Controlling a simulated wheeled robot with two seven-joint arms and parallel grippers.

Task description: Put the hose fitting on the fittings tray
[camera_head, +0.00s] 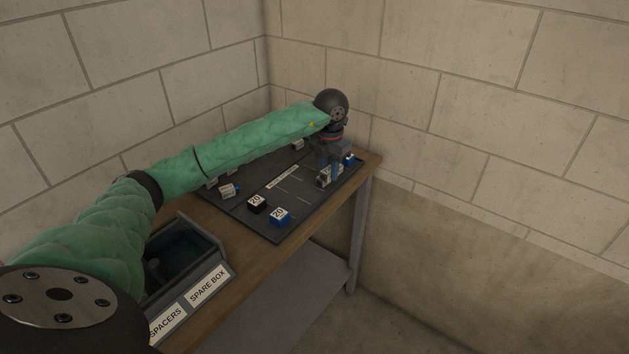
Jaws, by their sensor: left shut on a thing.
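My left arm, in a green sleeve, reaches across the bench. My left gripper (333,168) points down over the far right part of a dark flat tray or board (243,218). It is shut on a small part (323,181) low at its fingers, largely hidden; I cannot tell for sure that this is the hose fitting, or whether it touches the surface. A pale label (283,177) lies in the middle of the board, too small to read. My right gripper is not in view.
An open box (214,284) labelled SPACERS and SPARE BOX stands at the near left. Brick walls close the back.

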